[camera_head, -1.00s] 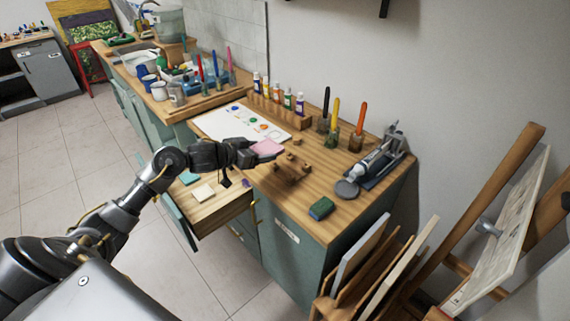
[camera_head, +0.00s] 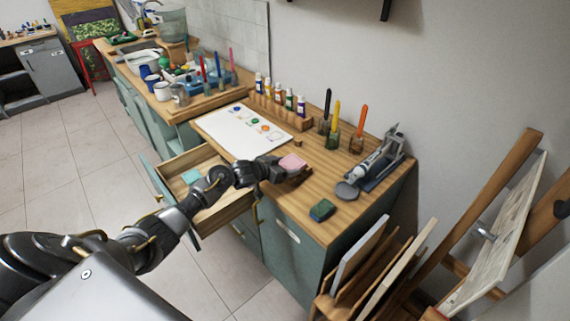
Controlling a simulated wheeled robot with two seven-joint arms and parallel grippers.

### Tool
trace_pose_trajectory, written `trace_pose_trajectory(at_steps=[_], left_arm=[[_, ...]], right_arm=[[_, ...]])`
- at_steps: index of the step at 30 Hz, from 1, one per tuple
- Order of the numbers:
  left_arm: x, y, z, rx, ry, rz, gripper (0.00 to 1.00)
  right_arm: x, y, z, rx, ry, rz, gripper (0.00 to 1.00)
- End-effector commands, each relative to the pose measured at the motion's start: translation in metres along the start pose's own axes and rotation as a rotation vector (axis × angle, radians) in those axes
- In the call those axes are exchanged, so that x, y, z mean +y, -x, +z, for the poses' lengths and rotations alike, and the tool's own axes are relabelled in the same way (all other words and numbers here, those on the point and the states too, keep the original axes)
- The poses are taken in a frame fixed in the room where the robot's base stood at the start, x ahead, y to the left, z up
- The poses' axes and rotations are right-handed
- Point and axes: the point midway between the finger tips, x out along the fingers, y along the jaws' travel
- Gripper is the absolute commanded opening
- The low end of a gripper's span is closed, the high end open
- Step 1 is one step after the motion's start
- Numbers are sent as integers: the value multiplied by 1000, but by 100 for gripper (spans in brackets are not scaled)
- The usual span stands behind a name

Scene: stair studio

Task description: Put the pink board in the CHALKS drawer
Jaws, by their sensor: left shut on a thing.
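The pink board (camera_head: 293,162) is a small flat pale-pink piece at the tip of my left gripper (camera_head: 278,168), above the wooden counter. The gripper is shut on it. An open drawer (camera_head: 234,205) juts from the teal cabinet to the left of the gripper, with a teal piece (camera_head: 192,177) inside. My left arm crosses over the drawer and hides part of its inside. A white label (camera_head: 287,229) is on the cabinet front, too small to read. My right gripper is not in view.
A white palette sheet (camera_head: 240,131) lies on the counter behind the gripper. Paint bottles (camera_head: 279,98), brushes in jars (camera_head: 332,136), a clamp-like tool (camera_head: 376,160) and a green sponge (camera_head: 322,210) stand around. An easel (camera_head: 497,235) and a board rack (camera_head: 362,255) are at right.

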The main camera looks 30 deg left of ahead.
Motion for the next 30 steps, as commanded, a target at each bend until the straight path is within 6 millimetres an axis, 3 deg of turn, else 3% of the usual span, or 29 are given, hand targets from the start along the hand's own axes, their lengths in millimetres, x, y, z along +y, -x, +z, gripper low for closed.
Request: trace_pose_trajectory(at_steps=[1,14,15,19,30], left_arm=[[0,0,-2,1,1,0,50],[0,-3,7,1,-1,0,50],[0,-3,6,1,-1,0,76],[0,-2,6,1,-1,0,93],[0,-3,8,2,-2,1,94]], right_arm=[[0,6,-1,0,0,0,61],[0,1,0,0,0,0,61],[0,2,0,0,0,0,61],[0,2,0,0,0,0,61],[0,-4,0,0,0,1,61]])
